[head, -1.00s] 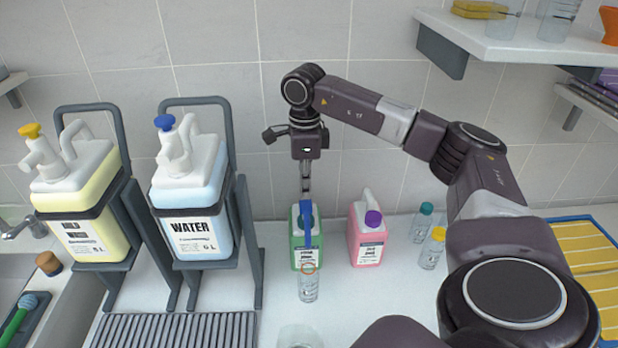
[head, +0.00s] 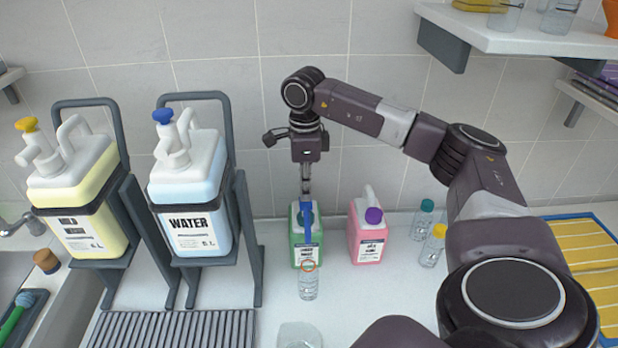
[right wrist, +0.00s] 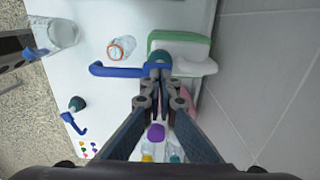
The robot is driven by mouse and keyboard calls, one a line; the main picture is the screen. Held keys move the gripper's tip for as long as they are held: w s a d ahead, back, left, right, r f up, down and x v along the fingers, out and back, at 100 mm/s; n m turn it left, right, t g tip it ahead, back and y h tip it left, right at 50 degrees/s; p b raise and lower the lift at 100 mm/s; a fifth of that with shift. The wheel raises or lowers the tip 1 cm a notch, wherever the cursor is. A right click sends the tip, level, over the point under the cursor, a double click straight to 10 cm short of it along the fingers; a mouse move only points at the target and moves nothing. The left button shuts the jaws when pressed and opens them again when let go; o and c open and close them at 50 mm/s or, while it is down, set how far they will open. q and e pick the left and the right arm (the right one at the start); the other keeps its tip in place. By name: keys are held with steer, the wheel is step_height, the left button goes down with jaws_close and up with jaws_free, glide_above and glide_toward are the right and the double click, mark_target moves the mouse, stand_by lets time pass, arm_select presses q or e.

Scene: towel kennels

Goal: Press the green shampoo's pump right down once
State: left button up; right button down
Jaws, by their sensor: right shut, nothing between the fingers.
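The green shampoo container (head: 307,255) stands on the counter against the tiled wall, with a white label. It also shows in the right wrist view (right wrist: 185,48). Its blue pump (head: 308,222) has a long spout (right wrist: 112,70) pointing toward the front, over a small clear bottle (head: 308,284) with an orange ring. My right gripper (head: 306,188) is shut and empty, pointing straight down at the pump head. In the right wrist view its fingertips (right wrist: 157,76) meet over the pump's top and seem to touch it; they partly hide the pump head. My left gripper is not in view.
A pink container (head: 367,240) with a purple cap stands just right of the green one. Small clear bottles (head: 432,245) stand further right. Water (head: 200,205) and yellow (head: 82,200) jugs sit in stands on the left. A shelf (head: 490,40) overhangs upper right.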

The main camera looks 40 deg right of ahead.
steer(key=shift+f+b, duration=1)
steer(key=shift+f, duration=0.75)
steer(key=shift+s, duration=0.1)
steer(key=shift+r, duration=0.1)
steer(key=shift+r+p, duration=1.95)
steer(key=shift+r, duration=0.6)
steer(key=shift+r, duration=0.1)
step_height(320, 180, up, 6)
steer(key=p, duration=0.4)
steer(key=shift+p, duration=0.35)
